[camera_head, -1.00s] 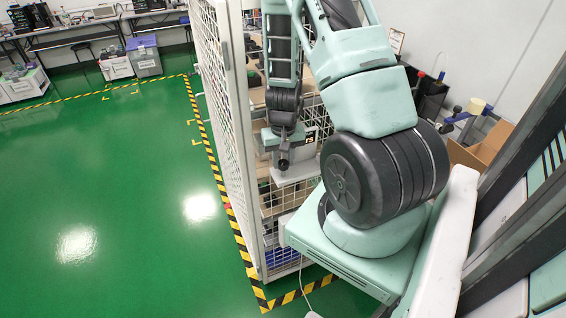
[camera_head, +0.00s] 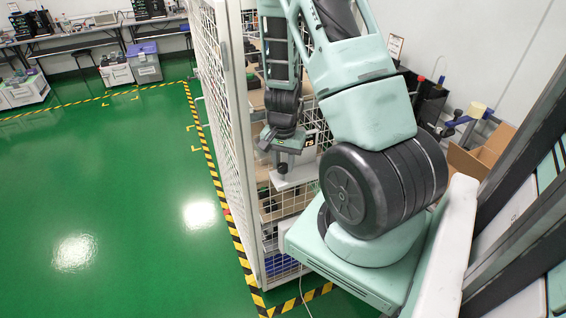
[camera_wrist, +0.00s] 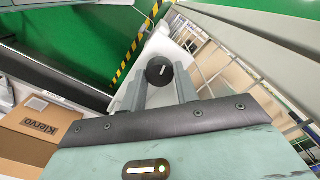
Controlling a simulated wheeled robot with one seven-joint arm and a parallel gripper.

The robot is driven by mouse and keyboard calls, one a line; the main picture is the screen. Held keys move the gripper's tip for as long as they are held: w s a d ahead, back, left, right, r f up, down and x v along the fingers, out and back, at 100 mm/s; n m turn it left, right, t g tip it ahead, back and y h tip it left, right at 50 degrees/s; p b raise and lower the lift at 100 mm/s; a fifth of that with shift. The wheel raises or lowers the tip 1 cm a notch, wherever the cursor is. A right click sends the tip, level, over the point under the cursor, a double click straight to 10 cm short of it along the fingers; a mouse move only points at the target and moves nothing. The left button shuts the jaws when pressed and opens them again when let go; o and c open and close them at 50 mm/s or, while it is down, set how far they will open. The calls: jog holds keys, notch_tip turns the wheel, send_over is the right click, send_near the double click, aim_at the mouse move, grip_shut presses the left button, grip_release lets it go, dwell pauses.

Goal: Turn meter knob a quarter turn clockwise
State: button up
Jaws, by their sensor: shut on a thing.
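The meter knob (camera_wrist: 160,70) is a round black knob with a short white line on its face; it shows in the wrist view between my two fingertips. My gripper (camera_wrist: 159,75) is shut on the knob, with one grey finger on each side. In the head view my gripper (camera_head: 284,150) is turned at an angle over a pale surface (camera_head: 296,177) behind the wire mesh. A small dark part shows just below it there, and the knob's mark cannot be made out in that view. The meter's dial and labels are not readable.
A white wire-mesh fence (camera_head: 225,130) stands just left of my arm. An open cardboard box (camera_head: 482,155) is at the right, and a cardboard box (camera_wrist: 40,128) shows at the wrist view's left. The green floor (camera_head: 100,190) beyond the striped tape is clear.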

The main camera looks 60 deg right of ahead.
aim_at(283, 165)
dwell(0.3)
jog(key=o, duration=0.7)
jog(key=shift+r, duration=0.1)
notch_tip(283, 165, up, 17)
jog(key=shift+r+p, duration=0.15)
jog(key=shift+p, duration=0.2)
